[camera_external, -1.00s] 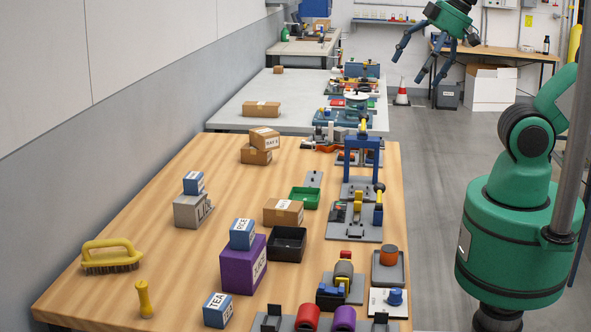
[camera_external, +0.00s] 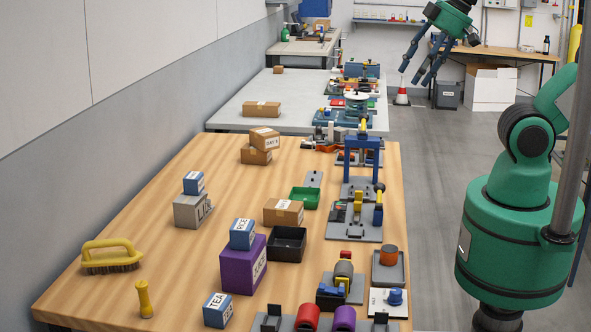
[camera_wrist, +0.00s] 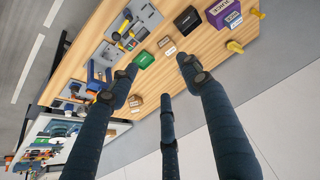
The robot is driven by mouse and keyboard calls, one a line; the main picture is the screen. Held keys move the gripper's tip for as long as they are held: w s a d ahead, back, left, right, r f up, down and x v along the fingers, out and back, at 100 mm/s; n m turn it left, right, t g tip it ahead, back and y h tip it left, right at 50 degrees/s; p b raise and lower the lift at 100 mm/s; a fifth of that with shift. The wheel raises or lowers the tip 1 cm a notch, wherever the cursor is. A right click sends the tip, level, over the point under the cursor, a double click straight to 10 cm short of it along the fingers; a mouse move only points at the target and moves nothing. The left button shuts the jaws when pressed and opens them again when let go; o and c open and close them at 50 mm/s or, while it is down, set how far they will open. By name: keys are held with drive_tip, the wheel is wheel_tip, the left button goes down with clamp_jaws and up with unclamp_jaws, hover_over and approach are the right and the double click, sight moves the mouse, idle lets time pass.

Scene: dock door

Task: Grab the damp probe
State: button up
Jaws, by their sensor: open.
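No object is plainly recognisable as the damp probe, and I cannot tell which one it is. A small yellow upright piece with a narrow waist (camera_external: 145,298) stands at the table's near left. My gripper (camera_external: 418,70) is open and empty, high up beyond the far right of the wooden table, far from that piece. In the wrist view its three dark fingers (camera_wrist: 160,78) are spread above the table, with nothing between them.
The wooden table (camera_external: 180,265) holds a yellow brush (camera_external: 112,256), a purple box (camera_external: 243,264), a black tray (camera_external: 288,244), a green tray (camera_external: 304,198) and several cartons. Fixtures crowd its right edge. A wall runs along the left. The table's left middle is fairly clear.

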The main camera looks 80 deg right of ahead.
idle(0.3)
drive_tip(key=w+a+r+n+y+p, duration=0.1)
drive_tip(key=w+a+r, duration=0.15)
drive_tip(key=w, duration=0.65)
drive_tip(key=w+a+r+n+p, duration=0.15)
drive_tip(key=w+a, duration=0.25)
drive_tip(key=w, duration=0.5)
drive_tip(key=w+a+f+n+p, duration=0.1)
drive_tip(key=w+a+f, duration=0.1)
drive_tip(key=w+a, duration=0.45)
drive_tip(key=w+a+f+p, duration=0.15)
drive_tip(key=w+a, duration=0.25)
drive_tip(key=w, duration=0.6)
drive_tip(key=w+a+f+n+p, duration=0.1)
drive_tip(key=w+a+f, duration=0.4)
drive_tip(key=a+f, duration=0.3)
drive_tip(key=w+a+f+n+g+y+p, duration=0.1)
drive_tip(key=w+a+f, duration=0.5)
drive_tip(key=a+f, duration=0.3)
drive_tip(key=w+a+f+n+p, duration=0.1)
drive_tip(key=w+a+f, duration=0.5)
drive_tip(key=a+f, duration=0.2)
drive_tip(key=shift+w+a+f+g+p, duration=0.25)
drive_tip(key=shift+a+f+g+p, duration=0.05)
drive_tip(key=shift+f, duration=0.45)
drive_tip(key=shift+f, duration=0.15)
